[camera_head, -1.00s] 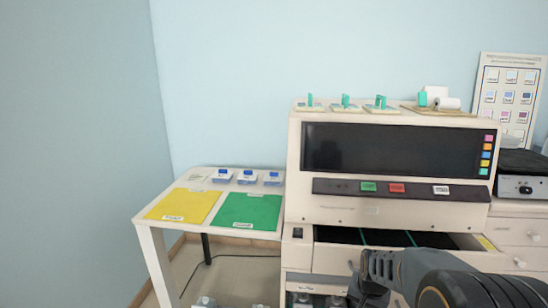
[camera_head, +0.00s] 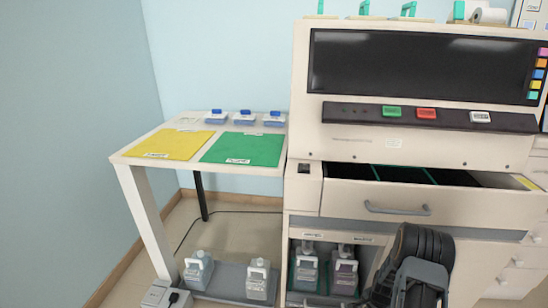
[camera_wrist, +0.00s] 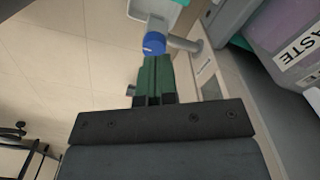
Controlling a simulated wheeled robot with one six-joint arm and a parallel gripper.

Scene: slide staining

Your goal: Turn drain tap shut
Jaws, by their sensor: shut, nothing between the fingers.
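In the wrist view my gripper (camera_wrist: 153,72) has its two green fingers together, with nothing between them. A blue round cap (camera_wrist: 154,44) lies just beyond the fingertips, very close to them; I cannot tell if they touch. A grey cylindrical stub (camera_wrist: 184,44) stands beside the cap, to its right. These look like parts of the drain tap, but I cannot tell its handle position. A purple container labelled "WASTE" (camera_wrist: 290,42) is at the right. In the head view my arm reaches down before the lower cabinet; the fingertips and tap are not visible there.
The open cabinet bay holds capped bottles (camera_head: 345,275) left of my arm. Above it a drawer (camera_head: 400,203) stands partly open. Bare floor (camera_wrist: 60,60) shows left of the fingers in the wrist view.

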